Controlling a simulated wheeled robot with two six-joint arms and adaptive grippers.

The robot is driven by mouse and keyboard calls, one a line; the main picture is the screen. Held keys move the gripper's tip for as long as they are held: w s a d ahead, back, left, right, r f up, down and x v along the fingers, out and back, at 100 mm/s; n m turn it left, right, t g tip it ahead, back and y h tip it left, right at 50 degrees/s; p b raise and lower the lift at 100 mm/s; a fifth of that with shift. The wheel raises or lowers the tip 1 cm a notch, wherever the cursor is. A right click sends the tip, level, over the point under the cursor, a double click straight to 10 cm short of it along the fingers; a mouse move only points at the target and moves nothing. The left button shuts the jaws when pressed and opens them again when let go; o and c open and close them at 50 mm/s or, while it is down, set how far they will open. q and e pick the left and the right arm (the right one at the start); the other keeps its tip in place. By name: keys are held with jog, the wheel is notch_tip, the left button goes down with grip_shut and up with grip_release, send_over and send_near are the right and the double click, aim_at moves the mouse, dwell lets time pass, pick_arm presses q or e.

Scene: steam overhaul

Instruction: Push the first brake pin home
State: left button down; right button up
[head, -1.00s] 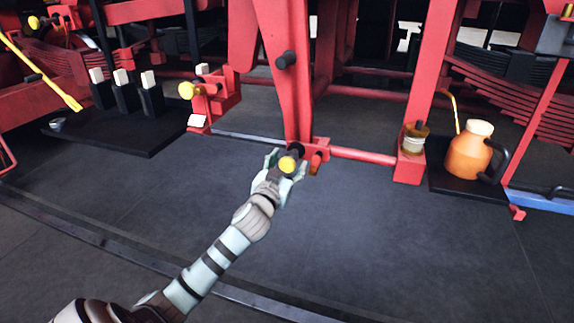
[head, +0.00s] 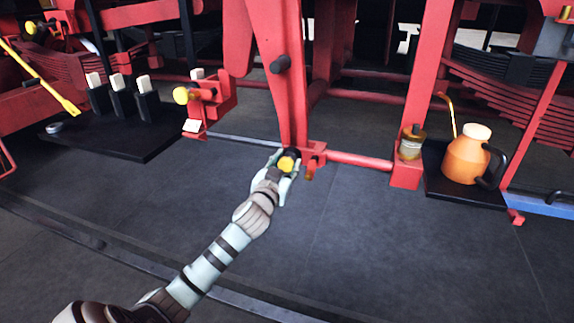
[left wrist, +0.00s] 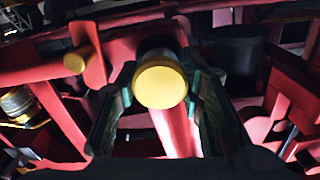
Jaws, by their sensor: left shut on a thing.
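The brake pin (head: 287,164), with a round yellow head and a dark shaft, is at the foot of the red hanger (head: 289,110). It also shows in the left wrist view (left wrist: 161,84), head toward the camera. My left gripper (head: 281,166) is shut on it, with a finger on each side. The pin's far end is hidden, so its depth in the red bracket (head: 314,155) cannot be told. My right gripper is not in view.
A brownish peg (head: 310,171) hangs right beside the bracket. Another yellow-headed pin (head: 183,95) sits in a bracket to the left. A jar (head: 411,142) and an orange oil can (head: 467,157) stand at the right. The floor in front is clear.

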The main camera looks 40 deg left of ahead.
pick_arm(q)
jog(key=c, duration=1.1)
grip_release()
jog(key=shift+o, duration=0.2)
jog(key=shift+w, duration=0.1)
jog(key=v, duration=1.2)
